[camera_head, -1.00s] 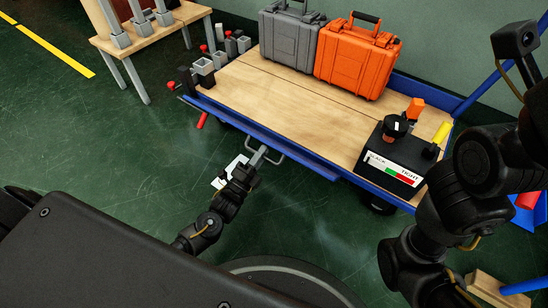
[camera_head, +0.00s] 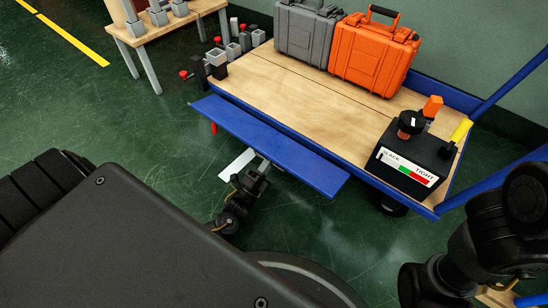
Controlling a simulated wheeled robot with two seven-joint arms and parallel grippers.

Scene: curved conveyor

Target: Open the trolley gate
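The trolley's gate (camera_head: 270,145) is a long blue panel along the near side of the wooden trolley deck (camera_head: 285,98). It is swung down and outward, tilted away from the deck edge. Its handle is hidden beneath the panel. My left gripper (camera_head: 264,166) is at the panel's lower edge, near its middle, with its fingertips partly covered by the panel. I cannot tell whether it holds the handle. Links of my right arm show at the lower right; its gripper is outside the view.
A grey case (camera_head: 304,32) and an orange case (camera_head: 373,50) stand at the deck's back. A black control box (camera_head: 412,160) with a SLACK/TIGHT label sits at its right end. Several grey and black fittings (camera_head: 217,62) are at the left end. A wooden table (camera_head: 165,22) is behind left.

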